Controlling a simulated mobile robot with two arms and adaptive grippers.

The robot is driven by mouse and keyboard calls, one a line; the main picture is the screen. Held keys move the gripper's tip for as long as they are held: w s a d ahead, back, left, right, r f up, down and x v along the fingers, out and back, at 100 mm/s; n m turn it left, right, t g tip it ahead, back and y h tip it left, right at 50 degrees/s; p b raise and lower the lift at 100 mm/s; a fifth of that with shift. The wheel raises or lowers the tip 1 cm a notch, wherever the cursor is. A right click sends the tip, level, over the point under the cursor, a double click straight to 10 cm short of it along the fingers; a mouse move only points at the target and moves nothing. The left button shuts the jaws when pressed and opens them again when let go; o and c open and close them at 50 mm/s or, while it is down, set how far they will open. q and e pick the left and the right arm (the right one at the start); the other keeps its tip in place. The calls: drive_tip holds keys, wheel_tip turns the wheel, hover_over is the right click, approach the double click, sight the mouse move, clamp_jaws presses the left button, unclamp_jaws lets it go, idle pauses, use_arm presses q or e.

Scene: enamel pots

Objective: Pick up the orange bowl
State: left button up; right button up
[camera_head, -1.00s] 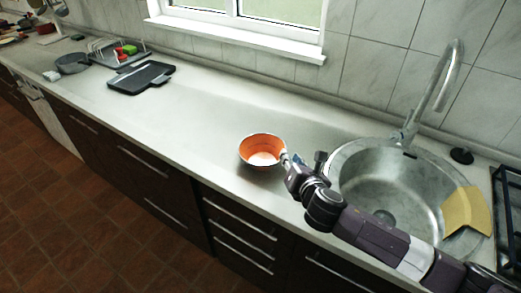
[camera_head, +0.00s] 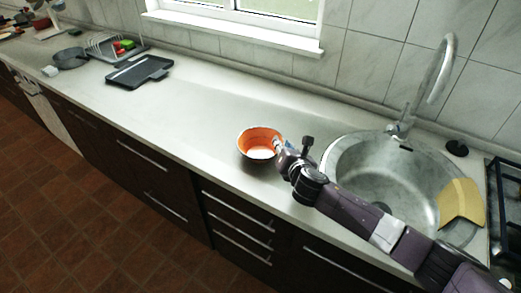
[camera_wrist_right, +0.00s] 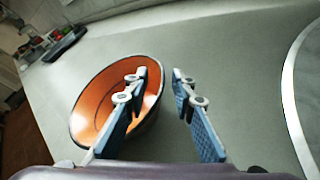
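The orange bowl (camera_head: 259,138) stands on the counter left of the sink; it is orange inside with a dark rim. In the right wrist view the bowl (camera_wrist_right: 88,112) is at the left, with one finger over its opening and the other outside its right wall. My right gripper (camera_head: 277,144) is at the bowl's right rim. In the wrist view the right gripper's fingers (camera_wrist_right: 160,84) are apart, with the bowl's right rim between them; I cannot tell whether they touch it. My left gripper is not in view.
The round metal sink (camera_head: 345,150) with its tall faucet (camera_head: 443,75) is to the right, under my right arm. A yellow piece (camera_head: 461,203) lies on its right edge. A dark tray (camera_head: 138,72) and a dish rack (camera_head: 113,47) stand far left. The counter between tray and bowl is clear.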

clamp_jaws()
idle(0.3)
